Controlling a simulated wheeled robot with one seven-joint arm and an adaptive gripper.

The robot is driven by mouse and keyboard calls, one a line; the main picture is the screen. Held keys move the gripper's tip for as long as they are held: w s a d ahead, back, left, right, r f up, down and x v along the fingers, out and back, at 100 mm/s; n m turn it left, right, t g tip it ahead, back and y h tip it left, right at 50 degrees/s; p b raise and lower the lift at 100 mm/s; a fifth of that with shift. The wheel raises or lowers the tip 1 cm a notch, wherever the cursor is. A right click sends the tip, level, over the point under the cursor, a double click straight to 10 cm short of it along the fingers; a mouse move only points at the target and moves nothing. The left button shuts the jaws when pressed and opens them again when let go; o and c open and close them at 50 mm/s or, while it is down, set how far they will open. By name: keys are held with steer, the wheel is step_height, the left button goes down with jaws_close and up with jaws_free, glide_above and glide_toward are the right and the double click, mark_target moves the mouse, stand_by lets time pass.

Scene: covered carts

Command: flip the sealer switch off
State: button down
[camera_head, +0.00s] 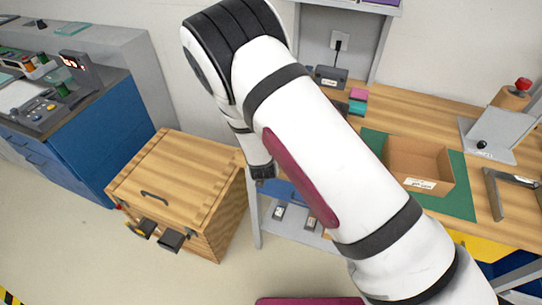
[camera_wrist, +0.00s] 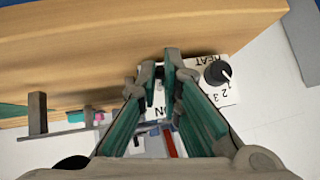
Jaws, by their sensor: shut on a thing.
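A white control panel (camera_wrist: 203,76) shows in the wrist view, set at the edge of a wooden board. It bears the word HEAT, several numbers and a black knob (camera_wrist: 217,71) with a white pointer. My gripper (camera_wrist: 163,76) is at the panel, left of the knob, with its green-padded fingers close together on a small part there. This part sits where the sealer switch would be, but the fingertips hide it, so its position cannot be seen. Part of a printed word shows between the fingers. In the head view my arm hides the gripper and the panel.
A wooden bench carries a green mat (camera_head: 464,198) with an open cardboard box (camera_head: 418,158) and a metal stand (camera_head: 490,135). A wooden chest (camera_head: 170,175) stands left of the bench, beside a blue cabinet (camera_head: 85,150). Open floor lies in front.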

steer(key=c, duration=1.8)
jaws_free()
steer(key=shift+o, duration=0.2)
steer(key=shift+s, duration=0.1)
steer(key=v, duration=1.1)
steer(key=shift+s+r, duration=0.3)
